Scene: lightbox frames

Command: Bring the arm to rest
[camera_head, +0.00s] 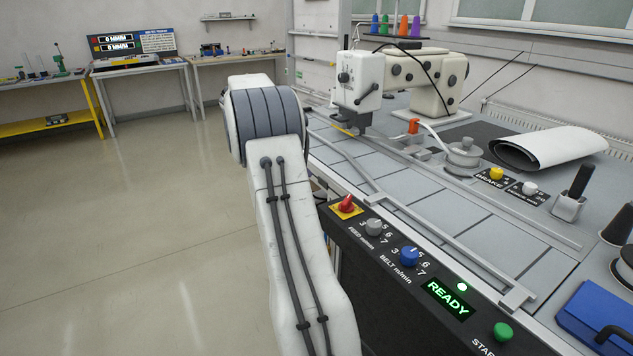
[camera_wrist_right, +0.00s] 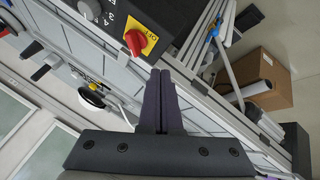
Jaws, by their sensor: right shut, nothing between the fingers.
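My right gripper (camera_wrist_right: 161,74) shows in the right wrist view. Its two dark fingers are together with nothing between them. They point towards the edge of the machine bench, near the red rotary switch (camera_wrist_right: 134,41) on its yellow plate; I cannot tell the gap between them. In the head view my right arm (camera_head: 290,240), white with dark cables and a grey ribbed joint, rises in front of the bench's left edge. The gripper itself cannot be made out there. My left gripper is in neither view.
The grey bench (camera_head: 430,205) carries a sewing machine (camera_head: 436,88), a white roll (camera_head: 555,145) and a blue case (camera_head: 600,312). The front panel has a lit READY display (camera_head: 447,299) and a green button (camera_head: 503,332). A cardboard box (camera_wrist_right: 262,82) stands nearby. Floor (camera_head: 130,220) left is clear.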

